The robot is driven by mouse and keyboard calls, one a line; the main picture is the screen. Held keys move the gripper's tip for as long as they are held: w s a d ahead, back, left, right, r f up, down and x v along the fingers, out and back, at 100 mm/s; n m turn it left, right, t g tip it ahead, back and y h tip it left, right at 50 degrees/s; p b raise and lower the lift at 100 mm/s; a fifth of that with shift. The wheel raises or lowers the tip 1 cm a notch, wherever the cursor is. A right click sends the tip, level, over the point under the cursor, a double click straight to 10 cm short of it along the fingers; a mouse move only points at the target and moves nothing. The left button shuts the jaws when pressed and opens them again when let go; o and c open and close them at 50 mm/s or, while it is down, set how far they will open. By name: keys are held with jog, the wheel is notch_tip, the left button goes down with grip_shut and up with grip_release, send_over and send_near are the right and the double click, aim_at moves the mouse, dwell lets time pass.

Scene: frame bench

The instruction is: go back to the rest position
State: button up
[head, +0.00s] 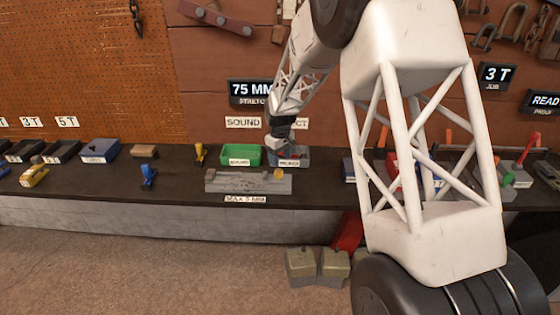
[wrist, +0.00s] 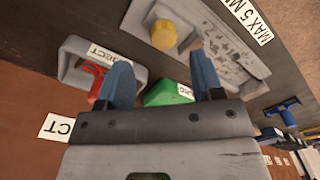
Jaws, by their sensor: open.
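My gripper (head: 278,140) hangs above the back of the bench, in front of the brown backboard. In the wrist view my gripper (wrist: 165,85) has its two blue fingers wide apart with nothing between them. The grey reject tray (head: 290,158) is just below it in the head view. In the wrist view the reject tray (wrist: 75,52) lies to the left of the fingers, and a red piece (wrist: 95,78) shows in it, partly hidden by the left finger. The green tray (head: 240,155) stands beside the reject tray; it also shows between the fingers in the wrist view (wrist: 165,93).
A grey fixture block (head: 225,182) with a yellow knob (head: 279,173) lies at the bench front. A blue tool (head: 148,175) and a yellow tool (head: 200,152) stand to the left. Grey weights (head: 300,265) sit on the floor. Bare bench top (head: 110,180) shows at left.

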dwell(0.3)
jog(key=s+d+r+m+t, duration=0.1)
jog(key=s+d+r+m, duration=0.1)
jog(key=s+d+r, duration=0.7)
jog(key=s+d+r+m, duration=0.2)
jog(key=s+d+r, duration=0.3)
jog(key=s+r, duration=0.65)
jog(key=s+d+m, duration=0.2)
jog(key=s+d, duration=0.2)
jog(key=s, duration=1.2)
jog(key=s+d+m+t, duration=0.1)
jog(key=s+d+m, duration=0.2)
jog(key=s, duration=1.3)
jog(key=shift+d+r+t, duration=0.3)
jog(key=shift+d+r, duration=0.15)
